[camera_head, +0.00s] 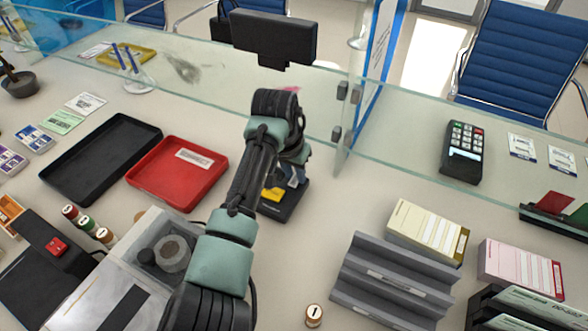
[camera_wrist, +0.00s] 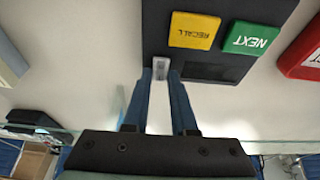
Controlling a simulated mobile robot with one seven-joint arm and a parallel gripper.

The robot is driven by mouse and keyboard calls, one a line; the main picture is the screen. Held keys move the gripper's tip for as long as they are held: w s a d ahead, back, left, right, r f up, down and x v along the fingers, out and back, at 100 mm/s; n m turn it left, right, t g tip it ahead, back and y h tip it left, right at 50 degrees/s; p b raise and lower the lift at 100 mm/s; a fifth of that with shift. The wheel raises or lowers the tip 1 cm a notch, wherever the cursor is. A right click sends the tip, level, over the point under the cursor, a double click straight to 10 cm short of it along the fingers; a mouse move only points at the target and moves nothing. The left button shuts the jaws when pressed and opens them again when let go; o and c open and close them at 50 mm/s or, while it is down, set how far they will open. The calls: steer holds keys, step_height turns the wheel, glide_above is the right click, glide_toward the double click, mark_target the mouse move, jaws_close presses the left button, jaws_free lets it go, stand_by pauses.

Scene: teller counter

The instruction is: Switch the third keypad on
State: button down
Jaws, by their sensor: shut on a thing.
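A black keypad (camera_wrist: 215,10) with a yellow RECALL button (camera_wrist: 194,30) and a green NEXT button (camera_wrist: 249,37) lies on the counter. It also shows in the head view (camera_head: 284,207), partly hidden behind my arm. My gripper (camera_wrist: 160,82) is at the keypad's edge, its two blue fingers shut on a small grey switch (camera_wrist: 159,66). The gripper also shows in the head view (camera_head: 294,178), where the switch is hidden. Which way the switch is set, I cannot tell. No other keypad of this kind shows clearly.
The glass screen (camera_head: 215,85) runs close behind the gripper. A red tray (camera_head: 165,185) and a black tray (camera_head: 95,165) lie to the left. A card terminal (camera_head: 464,150) and a grey rack (camera_head: 390,285) are to the right. Bare counter lies in front of the keypad.

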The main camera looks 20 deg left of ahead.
mark_target(294, 181)
steer(key=shift+w+f+g+b, duration=0.15)
steer(key=shift+w+g+b, duration=0.25)
steer(key=shift+g+b, duration=0.55)
steer(key=shift+g+y+b, duration=0.3)
steer(key=shift+g+b, duration=0.05)
steer(key=shift+b, duration=0.2)
steer(key=c, duration=0.7)
jaws_free()
steer(key=r, duration=0.4)
steer(key=r+p, duration=0.1)
steer(key=r, duration=0.4)
steer(key=r+p, duration=0.1)
steer(key=r, duration=0.3)
steer(key=shift+s+r, duration=0.15)
steer(key=shift+s, duration=0.25)
steer(key=shift+s, duration=0.1)
